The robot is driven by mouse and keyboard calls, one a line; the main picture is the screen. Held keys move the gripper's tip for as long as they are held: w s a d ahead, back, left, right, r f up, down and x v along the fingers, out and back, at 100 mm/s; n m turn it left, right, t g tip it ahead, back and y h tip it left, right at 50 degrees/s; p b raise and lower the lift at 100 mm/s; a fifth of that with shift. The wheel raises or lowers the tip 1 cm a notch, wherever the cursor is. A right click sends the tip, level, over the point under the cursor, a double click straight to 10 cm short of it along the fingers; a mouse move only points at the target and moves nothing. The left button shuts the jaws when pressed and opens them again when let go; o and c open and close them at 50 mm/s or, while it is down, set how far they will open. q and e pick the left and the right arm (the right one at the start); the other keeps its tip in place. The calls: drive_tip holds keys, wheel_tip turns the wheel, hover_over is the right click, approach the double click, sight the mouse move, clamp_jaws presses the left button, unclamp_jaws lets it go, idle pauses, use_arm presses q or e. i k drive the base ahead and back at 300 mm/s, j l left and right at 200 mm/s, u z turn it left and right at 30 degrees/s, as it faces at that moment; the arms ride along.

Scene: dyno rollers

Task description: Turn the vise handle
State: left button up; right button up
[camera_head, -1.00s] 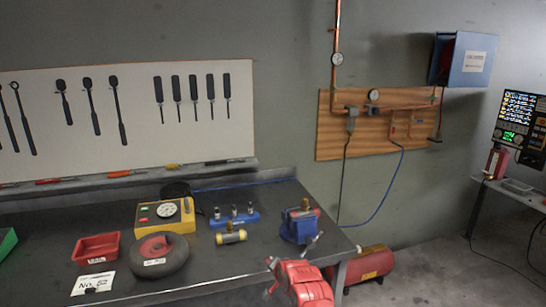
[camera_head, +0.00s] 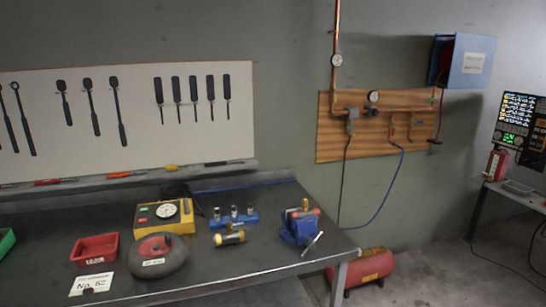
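The blue vise (camera_head: 293,230) stands near the front right corner of the dark workbench (camera_head: 225,268). A brass-coloured piece and a red part show at its top. Its thin silver handle (camera_head: 313,243) sticks out at the front, slanting from lower left to upper right. Nothing touches the handle. Neither of my grippers is in view, so whether they are open or shut is hidden.
A yellow gauge box (camera_head: 148,222), a dark round wheel-like object (camera_head: 165,263), a red tray (camera_head: 88,250), a blue rack (camera_head: 240,222) and a brass cylinder (camera_head: 231,239) lie left of the vise. A red tank (camera_head: 372,267) stands on the floor to the right.

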sight(311, 243)
drive_tip(key=i+l, duration=0.65)
drive_tip(key=i, duration=0.3)
